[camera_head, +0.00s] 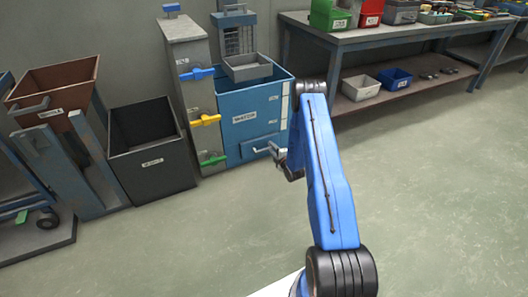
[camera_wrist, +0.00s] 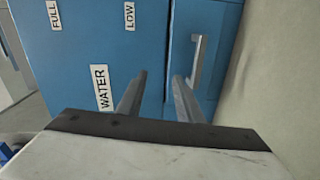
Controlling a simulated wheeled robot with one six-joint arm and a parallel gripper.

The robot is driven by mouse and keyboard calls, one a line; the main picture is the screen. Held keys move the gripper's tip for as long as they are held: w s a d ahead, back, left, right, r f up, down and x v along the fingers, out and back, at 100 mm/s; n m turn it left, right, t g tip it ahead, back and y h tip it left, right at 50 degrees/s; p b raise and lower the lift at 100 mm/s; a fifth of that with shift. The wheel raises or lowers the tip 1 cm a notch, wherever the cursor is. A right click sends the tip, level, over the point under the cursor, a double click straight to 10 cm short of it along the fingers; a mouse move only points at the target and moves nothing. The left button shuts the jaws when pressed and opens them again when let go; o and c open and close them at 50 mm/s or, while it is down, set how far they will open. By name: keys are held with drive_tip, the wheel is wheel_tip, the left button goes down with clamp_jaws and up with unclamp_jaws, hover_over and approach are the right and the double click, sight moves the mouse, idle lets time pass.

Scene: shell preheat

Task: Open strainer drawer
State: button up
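The blue tank labelled WATER (camera_head: 246,105) stands against the wall in the head view. Its blue front also fills much of the wrist view (camera_wrist: 100,45), with WATER, LOW and FULL labels turned sideways. A separate blue drawer panel (camera_wrist: 214,65) lies at the right of the wrist view, with a pale bar handle (camera_wrist: 196,60). In the head view the drawer front (camera_head: 247,150) is low on the tank, partly hidden by my gripper. My gripper (camera_head: 264,150) is in front of it; its two fingers (camera_wrist: 160,76) are apart and empty. The handle is beyond and right of the fingertips in the wrist view.
Left of the tank stands a grey column with blue (camera_head: 197,73), yellow (camera_head: 205,120) and green (camera_head: 213,159) valve handles. A grey tray (camera_head: 247,67) hangs above the tank. A black bin (camera_head: 150,150) stands further left. The floor in front is clear.

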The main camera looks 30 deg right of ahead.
drive_tip(key=n+t, duration=0.1)
drive_tip(key=t, duration=0.1)
approach(264, 149)
drive_tip(key=w, duration=1)
drive_tip(key=shift+f, duration=0.35)
clamp_jaws()
